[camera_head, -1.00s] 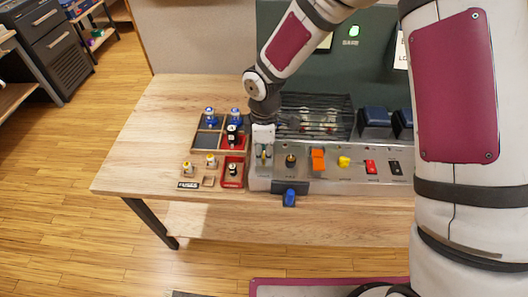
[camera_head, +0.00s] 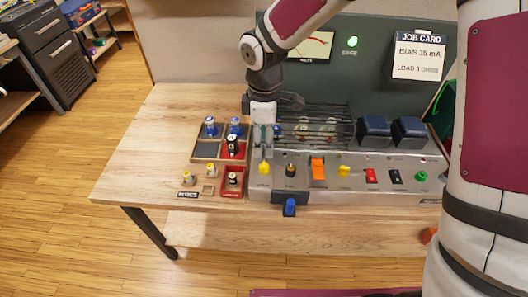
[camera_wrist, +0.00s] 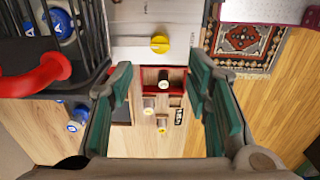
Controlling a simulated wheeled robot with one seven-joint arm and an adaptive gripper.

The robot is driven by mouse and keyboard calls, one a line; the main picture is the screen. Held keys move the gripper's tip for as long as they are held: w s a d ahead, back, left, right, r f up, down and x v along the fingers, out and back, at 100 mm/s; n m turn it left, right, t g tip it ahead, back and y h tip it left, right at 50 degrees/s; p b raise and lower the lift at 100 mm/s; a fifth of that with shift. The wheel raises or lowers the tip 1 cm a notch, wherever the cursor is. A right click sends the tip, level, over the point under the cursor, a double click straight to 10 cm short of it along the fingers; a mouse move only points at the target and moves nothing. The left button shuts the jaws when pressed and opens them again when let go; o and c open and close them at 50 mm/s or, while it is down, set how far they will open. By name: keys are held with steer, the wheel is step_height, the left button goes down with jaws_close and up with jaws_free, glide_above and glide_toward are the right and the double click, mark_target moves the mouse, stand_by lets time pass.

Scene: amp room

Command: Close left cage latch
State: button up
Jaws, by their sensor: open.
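A small yellow lever (camera_head: 264,167) stands at the left end of the amp's metal front panel; it also shows in the wrist view (camera_wrist: 160,44). A second yellow lever (camera_head: 344,171) stands further right on the panel. Their labels are too small to read, so I cannot tell which is the left cage latch. The black wire cage (camera_head: 325,132) sits behind the panel over the tubes; its bars also show at the left of the wrist view. My gripper (camera_head: 264,150) is open and empty, pointing down just above and behind the left yellow lever. Its teal finger pads are wide apart (camera_wrist: 165,105).
A wooden tray (camera_head: 193,152) with blue-topped tubes and small parts lies left of the amp. Along the panel are a black knob, an orange switch (camera_head: 318,170) and red, black and green controls. A blue knob (camera_head: 290,207) sits below the front. A red handle (camera_wrist: 40,78) shows beside the cage.

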steer(key=shift+r, duration=1.45)
steer(key=s+d+r+m+t+h, duration=0.1)
steer(key=s+d+r+m, duration=0.3)
steer(key=d+r, duration=0.3)
steer(key=s+d+r+m+t, duration=0.1)
steer(key=s+d+r+m, duration=0.3)
steer(key=d+r, duration=0.2)
steer(key=s+d+r+m+t, duration=0.1)
steer(key=s+d+r+m, duration=0.1)
steer(key=s+m, duration=0.3)
steer(key=s+d+r+m+t+y, duration=0.1)
steer(key=s+d+m, duration=0.3)
steer(key=s, duration=0.5)
steer(key=shift+s+d+r+m, duration=0.35)
steer(key=shift+d+r+m, duration=0.1)
steer(key=shift+d, duration=0.2)
